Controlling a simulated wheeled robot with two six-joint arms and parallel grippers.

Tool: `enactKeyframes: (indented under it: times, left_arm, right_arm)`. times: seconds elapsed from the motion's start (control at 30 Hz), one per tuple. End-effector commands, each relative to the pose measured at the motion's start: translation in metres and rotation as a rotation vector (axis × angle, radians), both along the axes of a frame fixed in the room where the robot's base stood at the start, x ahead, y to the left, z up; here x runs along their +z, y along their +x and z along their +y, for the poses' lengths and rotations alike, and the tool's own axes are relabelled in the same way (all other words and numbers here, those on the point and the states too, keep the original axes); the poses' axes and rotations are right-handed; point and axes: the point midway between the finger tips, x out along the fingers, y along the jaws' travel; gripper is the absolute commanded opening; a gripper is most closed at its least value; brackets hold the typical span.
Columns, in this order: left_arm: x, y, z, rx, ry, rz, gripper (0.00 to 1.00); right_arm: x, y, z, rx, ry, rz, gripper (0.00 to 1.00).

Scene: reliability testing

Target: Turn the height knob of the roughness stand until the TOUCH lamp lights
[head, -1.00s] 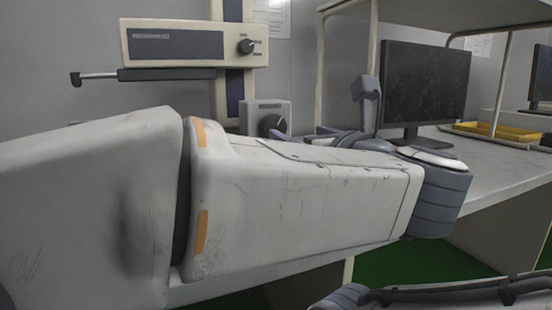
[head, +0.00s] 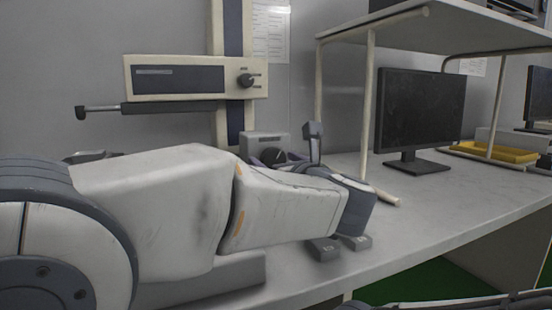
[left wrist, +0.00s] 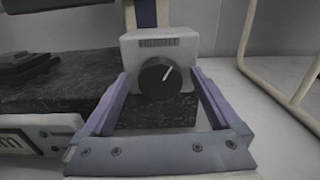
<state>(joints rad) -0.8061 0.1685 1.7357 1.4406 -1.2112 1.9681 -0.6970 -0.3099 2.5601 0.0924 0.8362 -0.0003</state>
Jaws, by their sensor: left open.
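The roughness stand's column (head: 233,125) rises at the back, with a drive unit (head: 178,78) and a thin probe arm on it. The grey knob box (head: 254,140) stands at its foot. In the left wrist view the box reads "HEIGHT" and carries the round black height knob (left wrist: 160,78), its white pointer line tilted up and right. My left gripper (left wrist: 160,82) is open, with one finger at each side of the knob and gaps between them. In the head view my left arm partly hides the box. I cannot make out a TOUCH lamp. My right gripper is out of view.
A monitor (head: 420,110), a shelf frame (head: 370,90) and a yellow tray (head: 495,152) stand to the right. The table's right part (head: 450,190) is clear.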

Motion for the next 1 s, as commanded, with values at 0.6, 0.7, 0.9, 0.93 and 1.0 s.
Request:
enactKeyframes:
  times: [0.6,0.7,0.9,0.93,1.0]
  left_arm:
    - [0.0002,-0.0006,-0.0002,0.001,0.022,0.009,0.1]
    - [0.0003,-0.0005,-0.0003,0.001,0.054,0.022,0.1]
    - [0.0007,-0.0005,-0.0006,0.001,0.172,0.069,0.1]
    - [0.0008,-0.0005,-0.0006,0.001,0.195,0.079,0.1]
    - [0.0009,-0.0005,-0.0008,0.001,0.252,0.102,0.1]
  right_arm:
    - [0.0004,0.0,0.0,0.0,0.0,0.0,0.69]
    - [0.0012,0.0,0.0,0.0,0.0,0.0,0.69]
    - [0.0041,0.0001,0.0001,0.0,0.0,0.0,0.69]
    - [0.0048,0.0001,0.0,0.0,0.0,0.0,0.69]
    - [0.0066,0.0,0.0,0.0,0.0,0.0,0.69]
